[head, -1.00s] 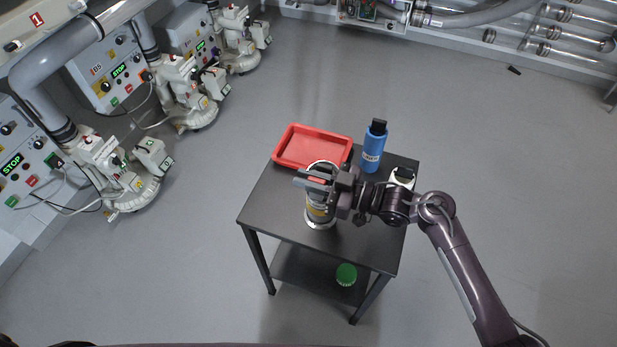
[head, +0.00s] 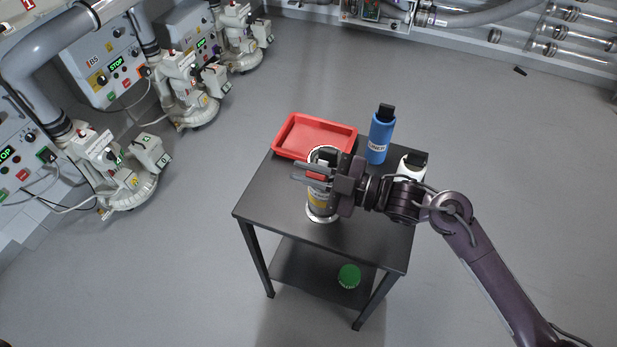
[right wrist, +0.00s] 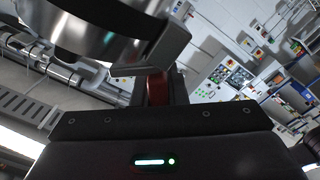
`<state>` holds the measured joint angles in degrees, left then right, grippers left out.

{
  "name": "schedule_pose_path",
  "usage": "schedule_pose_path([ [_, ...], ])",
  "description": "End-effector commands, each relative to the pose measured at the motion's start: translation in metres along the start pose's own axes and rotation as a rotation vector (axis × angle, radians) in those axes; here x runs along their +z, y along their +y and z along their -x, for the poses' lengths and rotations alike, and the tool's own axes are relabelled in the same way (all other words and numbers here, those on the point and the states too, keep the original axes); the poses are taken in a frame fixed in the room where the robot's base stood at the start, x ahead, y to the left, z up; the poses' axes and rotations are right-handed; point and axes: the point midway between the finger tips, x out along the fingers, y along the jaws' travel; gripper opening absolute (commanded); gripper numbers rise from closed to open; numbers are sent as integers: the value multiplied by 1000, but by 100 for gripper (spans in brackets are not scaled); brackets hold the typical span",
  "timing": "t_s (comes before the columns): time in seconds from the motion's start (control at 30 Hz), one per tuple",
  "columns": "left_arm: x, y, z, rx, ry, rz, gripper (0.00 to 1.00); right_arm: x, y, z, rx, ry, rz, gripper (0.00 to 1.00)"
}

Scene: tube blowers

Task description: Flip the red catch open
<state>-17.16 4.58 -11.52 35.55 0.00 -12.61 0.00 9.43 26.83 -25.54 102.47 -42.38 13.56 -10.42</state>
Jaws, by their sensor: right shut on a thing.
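A metal canister (head: 320,209) with a yellowish label stands upright on the dark table (head: 270,205). The red catch (head: 316,176) is a small red piece near its top. My right gripper (head: 306,173) reaches in from the right, and its fingers lie across the upper part of the canister, one on each side of the red catch. In the right wrist view the red catch (right wrist: 158,88) shows between the fingers, with the shiny canister (right wrist: 95,40) above left. The right gripper is shut on the catch. The fingers partly hide the catch and canister top. My left gripper is out of view.
A red tray (head: 318,136) lies behind the canister. A blue bottle (head: 380,137) and a white bottle with a black cap (head: 411,168) stand at the right. A green round thing (head: 348,276) sits on the lower shelf. Machines line the left wall.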

Motion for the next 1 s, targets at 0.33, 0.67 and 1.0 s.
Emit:
schedule_pose_path([
  [0.33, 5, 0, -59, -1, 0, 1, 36, 8, -14, 0, -1, 2, 326, 0],
  [0.67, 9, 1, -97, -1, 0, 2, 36, 10, -19, 0, 0, 1, 558, 0],
  [1.0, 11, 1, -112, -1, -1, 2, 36, 10, -19, 0, 0, -1, 666, 0],
])
